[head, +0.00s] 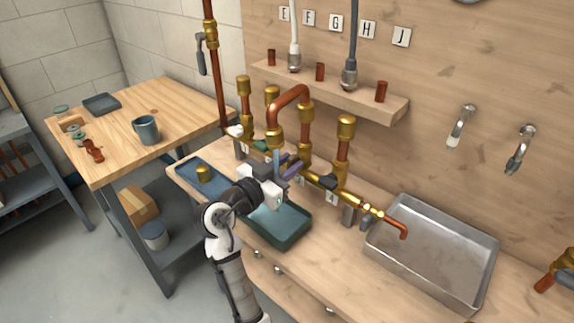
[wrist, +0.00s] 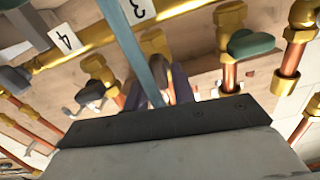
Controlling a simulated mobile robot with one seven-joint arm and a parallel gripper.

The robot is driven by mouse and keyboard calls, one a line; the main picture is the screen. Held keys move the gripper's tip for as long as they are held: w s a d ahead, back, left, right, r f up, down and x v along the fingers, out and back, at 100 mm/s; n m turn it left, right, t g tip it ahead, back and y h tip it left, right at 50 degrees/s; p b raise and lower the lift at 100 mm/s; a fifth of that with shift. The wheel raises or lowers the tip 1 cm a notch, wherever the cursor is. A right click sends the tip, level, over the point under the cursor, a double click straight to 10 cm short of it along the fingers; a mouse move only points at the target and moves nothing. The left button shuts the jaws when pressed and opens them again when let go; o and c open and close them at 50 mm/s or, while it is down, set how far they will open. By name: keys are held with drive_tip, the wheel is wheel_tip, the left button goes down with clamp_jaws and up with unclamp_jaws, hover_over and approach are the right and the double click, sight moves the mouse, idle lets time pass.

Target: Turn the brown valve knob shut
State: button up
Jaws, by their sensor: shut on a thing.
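My gripper (head: 283,170) is at the row of brass valves on the counter. It is shut on a purplish-brown knob (head: 291,164), which I take to be the brown valve knob. In the wrist view this knob (wrist: 180,82) shows beyond the dark gripper edge. How far the knob is turned cannot be told.
A green knob (wrist: 250,43) and a dark knob (wrist: 90,92) flank the held one closely. The copper loop (head: 292,92) rises behind my gripper. A dark green tray (head: 280,226) lies below. A metal sink (head: 440,250) is at right.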

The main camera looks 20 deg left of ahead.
drive_tip(key=shift+f+b, duration=0.2)
drive_tip(key=shift+b, duration=0.35)
drive_tip(key=m+b, duration=0.4)
drive_tip(key=b, duration=0.2)
drive_tip(key=m+b, duration=0.4)
drive_tip(key=b, duration=0.3)
drive_tip(key=m+b, duration=0.5)
drive_tip(key=b, duration=0.2)
drive_tip(key=shift+s+d+f, duration=0.1)
drive_tip(key=shift+d+f, duration=0.05)
drive_tip(key=shift+f, duration=0.1)
drive_tip(key=m+b, duration=0.2)
drive_tip(key=shift+r+m+b, duration=0.1)
drive_tip(key=shift+m+b, duration=0.2)
drive_tip(key=shift+b, duration=0.1)
clamp_jaws()
drive_tip(key=shift+r+m+b, duration=0.1)
drive_tip(key=shift+m+b, duration=0.35)
drive_tip(key=shift+m, duration=0.05)
drive_tip(key=shift+r, duration=0.1)
